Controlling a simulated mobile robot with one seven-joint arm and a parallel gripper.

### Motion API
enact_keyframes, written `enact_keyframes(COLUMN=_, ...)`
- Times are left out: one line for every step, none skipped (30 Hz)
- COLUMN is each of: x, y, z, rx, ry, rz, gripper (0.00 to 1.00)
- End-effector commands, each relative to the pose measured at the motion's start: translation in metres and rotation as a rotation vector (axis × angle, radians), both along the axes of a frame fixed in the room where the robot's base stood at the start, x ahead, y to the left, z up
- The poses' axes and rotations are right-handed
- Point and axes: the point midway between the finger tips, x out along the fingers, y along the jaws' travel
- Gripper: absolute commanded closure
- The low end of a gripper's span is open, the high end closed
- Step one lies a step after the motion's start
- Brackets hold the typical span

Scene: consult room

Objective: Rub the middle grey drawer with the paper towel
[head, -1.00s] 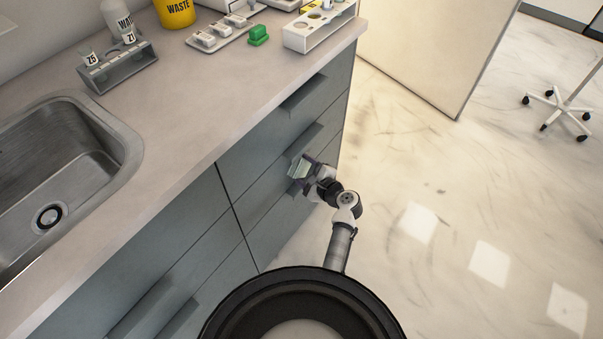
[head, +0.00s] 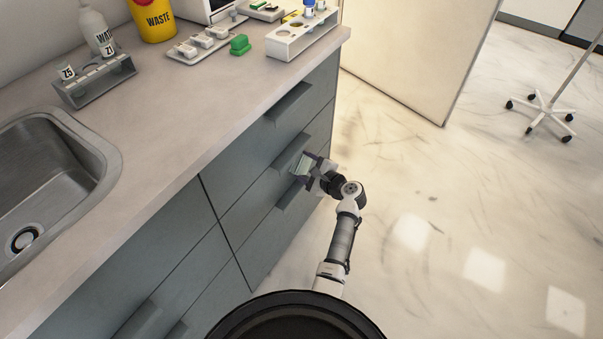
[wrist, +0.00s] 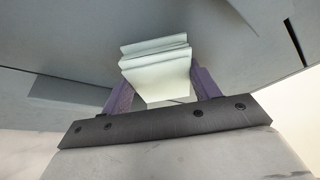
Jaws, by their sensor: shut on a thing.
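My gripper (head: 309,168) is shut on a folded pale paper towel (wrist: 157,68), which sits between the two purple fingers in the wrist view. In the head view the towel (head: 303,165) is a small pale patch at the front of the right-hand drawer column. It is at the middle grey drawer (head: 243,207), close to the right of that drawer's handle (head: 291,153). In the wrist view the towel's far edge is up against a grey front or very near it. I cannot tell whether it touches. The gripper hides part of the drawer.
Handles of the top drawer (head: 287,104) and bottom drawer (head: 289,192) stick out above and below. The countertop (head: 185,130) carries a sink (head: 48,180), a tube rack (head: 95,82), a yellow waste bin (head: 153,18) and a white rack (head: 302,38). The floor to the right is clear up to a wheeled stand (head: 541,115).

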Motion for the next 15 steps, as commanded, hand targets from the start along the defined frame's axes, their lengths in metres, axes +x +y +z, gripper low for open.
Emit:
enact_keyframes(x=0.003, y=0.0, z=0.001, rx=-0.001, ry=-0.004, rz=0.001, gripper=0.61)
enact_keyframes(x=0.004, y=-0.001, z=0.002, rx=0.0, ry=-0.004, rz=0.002, gripper=0.61)
enact_keyframes(x=0.004, y=-0.001, z=0.002, rx=0.0, ry=-0.004, rz=0.002, gripper=0.61)
enact_keyframes(x=0.004, y=-0.002, z=0.003, rx=0.0, ry=-0.004, rz=0.002, gripper=0.61)
enact_keyframes(x=0.004, y=-0.002, z=0.003, rx=0.0, ry=-0.003, rz=0.001, gripper=0.61)
enact_keyframes(x=0.003, y=-0.003, z=0.003, rx=0.0, ry=-0.003, rz=0.001, gripper=0.61)
enact_keyframes(x=0.003, y=-0.003, z=0.003, rx=-0.001, ry=-0.003, rz=0.002, gripper=0.61)
enact_keyframes(x=0.002, y=-0.002, z=0.002, rx=-0.001, ry=-0.003, rz=0.002, gripper=0.61)
enact_keyframes(x=0.0, y=-0.001, z=0.002, rx=-0.001, ry=-0.001, rz=0.003, gripper=0.61)
enact_keyframes(x=-0.001, y=0.0, z=0.003, rx=-0.001, ry=-0.001, rz=0.003, gripper=0.61)
enact_keyframes(x=-0.003, y=0.002, z=0.003, rx=0.0, ry=-0.001, rz=0.002, gripper=0.61)
enact_keyframes(x=-0.006, y=0.004, z=0.004, rx=0.0, ry=-0.001, rz=0.002, gripper=0.61)
enact_keyframes(x=-0.008, y=0.006, z=0.004, rx=0.0, ry=0.0, rz=0.003, gripper=0.61)
enact_keyframes(x=-0.011, y=0.007, z=0.004, rx=0.001, ry=0.001, rz=0.003, gripper=0.61)
enact_keyframes(x=-0.014, y=0.01, z=0.003, rx=0.0, ry=0.001, rz=0.003, gripper=0.61)
